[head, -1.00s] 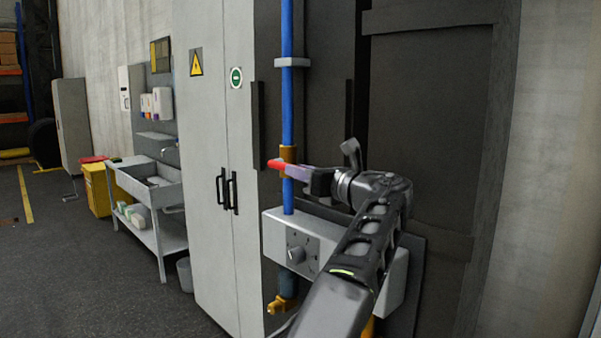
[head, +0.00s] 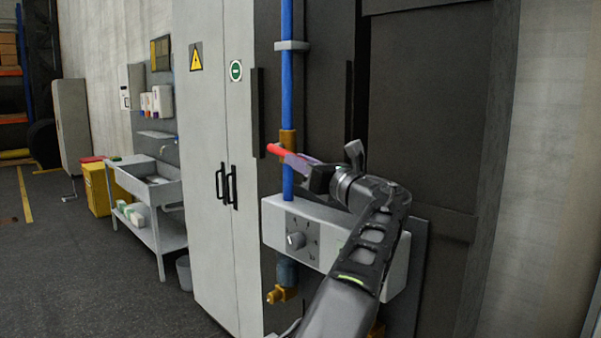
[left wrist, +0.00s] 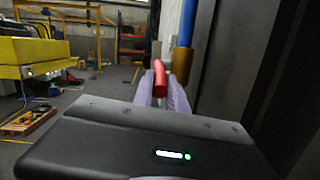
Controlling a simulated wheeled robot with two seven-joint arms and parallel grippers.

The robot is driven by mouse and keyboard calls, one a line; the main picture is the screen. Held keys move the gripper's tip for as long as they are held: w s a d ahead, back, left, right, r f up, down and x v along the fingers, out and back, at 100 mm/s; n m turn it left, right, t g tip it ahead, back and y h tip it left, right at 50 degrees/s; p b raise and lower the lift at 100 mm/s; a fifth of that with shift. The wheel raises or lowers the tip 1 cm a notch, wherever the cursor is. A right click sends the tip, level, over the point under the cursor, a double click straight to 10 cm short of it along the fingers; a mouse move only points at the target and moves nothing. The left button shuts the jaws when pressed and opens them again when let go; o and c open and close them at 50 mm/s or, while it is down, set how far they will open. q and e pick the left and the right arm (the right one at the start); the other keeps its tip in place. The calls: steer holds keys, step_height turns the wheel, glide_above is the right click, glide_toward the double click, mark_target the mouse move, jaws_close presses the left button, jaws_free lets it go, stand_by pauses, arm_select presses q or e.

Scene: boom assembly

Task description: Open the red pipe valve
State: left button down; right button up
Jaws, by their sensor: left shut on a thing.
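The red valve handle (head: 276,150) sits at the brass valve body (head: 287,139) on the vertical blue pipe (head: 287,75). Its free end points left and slightly up. My left gripper (head: 296,161) is shut on the handle from the right, in front of the pipe. In the left wrist view the red handle (left wrist: 158,72) lies between the two purple fingers of my left gripper (left wrist: 160,88), with the brass body (left wrist: 182,62) and blue pipe (left wrist: 188,22) just to the right. The gripped part of the handle is partly hidden. My right gripper is not in view.
A white control box (head: 325,232) with a dial stands just below the gripper. A tall grey cabinet (head: 210,110) is left of the pipe, and a dark panel (head: 430,110) is behind my arm. A sink bench (head: 150,190) and open floor lie further left.

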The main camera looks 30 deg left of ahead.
arm_select(q)
steer(key=shift+f+y+b, duration=0.4)
steer(key=shift+f+b, duration=0.2)
steer(key=shift+r, duration=0.15)
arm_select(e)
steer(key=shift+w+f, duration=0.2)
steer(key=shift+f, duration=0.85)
arm_select(q)
steer(key=c, duration=1.3)
jaws_free()
steer(key=shift+s+d+f, duration=0.15)
steer(key=shift+d+f, duration=0.1)
steer(key=shift+d, duration=0.2)
steer(key=shift+b+v, duration=1.35)
steer(key=shift+v, duration=2)
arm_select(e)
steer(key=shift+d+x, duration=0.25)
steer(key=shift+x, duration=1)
arm_select(q)
steer(key=shift+a, duration=0.1)
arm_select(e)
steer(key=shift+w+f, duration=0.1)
